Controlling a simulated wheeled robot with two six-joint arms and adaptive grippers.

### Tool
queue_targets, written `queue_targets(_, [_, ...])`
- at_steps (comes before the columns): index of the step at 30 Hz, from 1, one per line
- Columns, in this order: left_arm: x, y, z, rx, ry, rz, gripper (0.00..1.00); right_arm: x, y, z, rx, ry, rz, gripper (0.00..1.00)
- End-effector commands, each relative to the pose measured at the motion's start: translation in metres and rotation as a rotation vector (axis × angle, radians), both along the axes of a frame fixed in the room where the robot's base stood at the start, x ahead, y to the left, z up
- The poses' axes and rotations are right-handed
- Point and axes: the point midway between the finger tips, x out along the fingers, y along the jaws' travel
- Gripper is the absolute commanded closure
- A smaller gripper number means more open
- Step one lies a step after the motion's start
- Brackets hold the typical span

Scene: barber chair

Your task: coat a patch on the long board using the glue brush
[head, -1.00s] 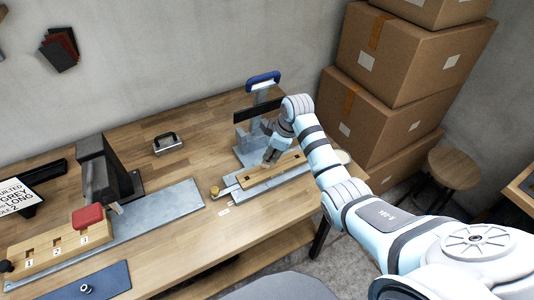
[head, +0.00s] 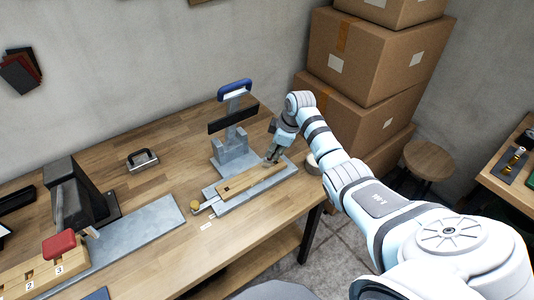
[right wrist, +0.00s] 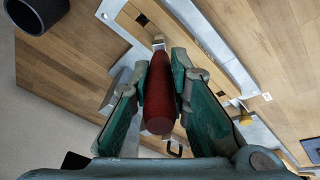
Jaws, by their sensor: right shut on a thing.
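The long board (head: 246,181) is a pale wooden strip lying on a grey metal fixture on the bench. My right gripper (head: 271,157) is above the board, toward its right end. In the right wrist view the right gripper (right wrist: 158,85) is shut on the dark red handle of the glue brush (right wrist: 158,98). The brush's pale tip end points away from the wrist, over the board. I cannot tell if the bristles touch the wood, and no coated patch can be made out. My left gripper is not in view.
An upright grey press with a blue handle (head: 235,88) stands just behind the board. A yellow knob (head: 196,206) is at the fixture's left end. Stacked cartons (head: 345,92) stand right of the bench. A metal plate (head: 150,232) and a slotted wooden block (head: 45,270) lie left.

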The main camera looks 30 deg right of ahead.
Motion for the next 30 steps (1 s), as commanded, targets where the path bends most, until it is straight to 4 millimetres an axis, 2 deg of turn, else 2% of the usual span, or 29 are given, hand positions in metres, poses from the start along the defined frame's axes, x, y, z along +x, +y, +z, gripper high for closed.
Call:
queue_targets(8, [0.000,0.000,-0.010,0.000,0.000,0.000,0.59,-0.003,-0.030,-0.001,-0.001,0.000,-0.011,1.00])
queue_targets(11, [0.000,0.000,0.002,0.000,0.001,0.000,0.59,-0.002,-0.028,0.021,-0.003,-0.003,-0.007,1.00])
queue_targets(16, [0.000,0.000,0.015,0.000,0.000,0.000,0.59,-0.002,-0.027,0.035,-0.001,-0.001,-0.005,1.00])
queue_targets(30, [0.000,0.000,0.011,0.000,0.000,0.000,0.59,0.004,-0.018,0.073,-0.001,-0.001,0.011,1.00])
